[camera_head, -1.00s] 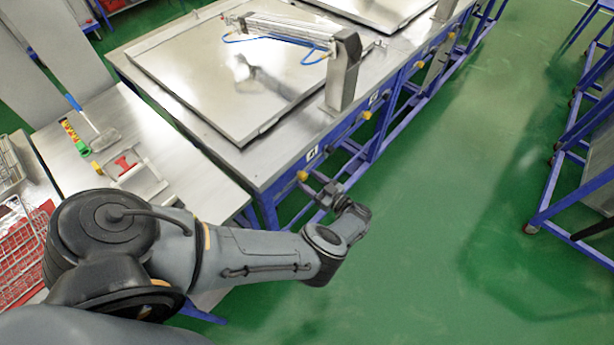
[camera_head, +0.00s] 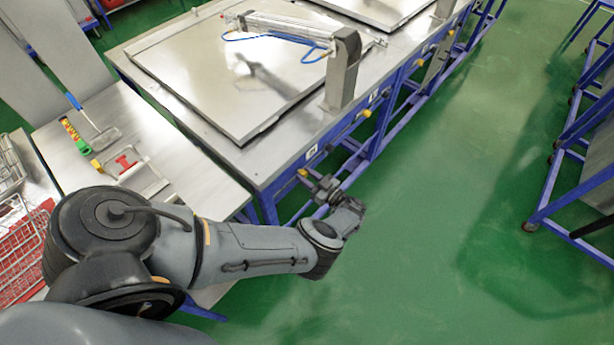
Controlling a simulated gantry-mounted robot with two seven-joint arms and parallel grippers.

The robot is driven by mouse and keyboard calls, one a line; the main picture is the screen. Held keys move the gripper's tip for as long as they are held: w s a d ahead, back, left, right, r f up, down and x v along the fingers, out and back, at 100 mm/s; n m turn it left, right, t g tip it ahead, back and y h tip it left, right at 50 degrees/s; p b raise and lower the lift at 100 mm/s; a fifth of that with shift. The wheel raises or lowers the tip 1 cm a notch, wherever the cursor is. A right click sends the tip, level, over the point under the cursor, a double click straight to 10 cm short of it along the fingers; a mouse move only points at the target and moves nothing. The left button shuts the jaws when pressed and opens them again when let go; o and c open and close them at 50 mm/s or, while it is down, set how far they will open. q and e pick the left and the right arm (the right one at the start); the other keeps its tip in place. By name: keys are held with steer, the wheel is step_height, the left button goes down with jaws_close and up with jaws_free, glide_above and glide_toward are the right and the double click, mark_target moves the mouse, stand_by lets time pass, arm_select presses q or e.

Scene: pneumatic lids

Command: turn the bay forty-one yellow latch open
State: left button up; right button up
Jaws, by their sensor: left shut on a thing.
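The bay latch is a small yellow knob (camera_head: 303,173) on the blue front rail of the near steel table, just below a white number plate (camera_head: 312,152) too small to read surely. My left gripper (camera_head: 314,181) reaches the rail from the lower left and is shut on the yellow latch. The fingers are small in view and partly hide its handle, so I cannot tell its exact angle. My right gripper is out of view.
The steel lid (camera_head: 220,85) lies flat on the table, with a pneumatic cylinder (camera_head: 285,27) and bracket (camera_head: 343,70) above. Another yellow knob (camera_head: 366,114) sits farther along the rail. A side table (camera_head: 185,160) holds tools.

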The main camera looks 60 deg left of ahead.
arm_select(q)
steer(key=shift+m, duration=0.4)
steer(key=m+b, duration=0.3)
steer(key=m, duration=0.1)
steer(key=shift+w+f+m, duration=0.1)
steer(key=shift+m, duration=0.3)
steer(key=m+b, duration=0.2)
steer(key=m, duration=0.2)
steer(key=shift+m+b, duration=0.3)
steer(key=m+b, duration=0.2)
steer(key=m, duration=0.2)
steer(key=shift+a, duration=0.1)
steer(key=shift+m+b, duration=0.55)
steer(key=shift+m, duration=1.25)
steer(key=o, duration=1.1)
steer(key=shift+c, duration=0.2)
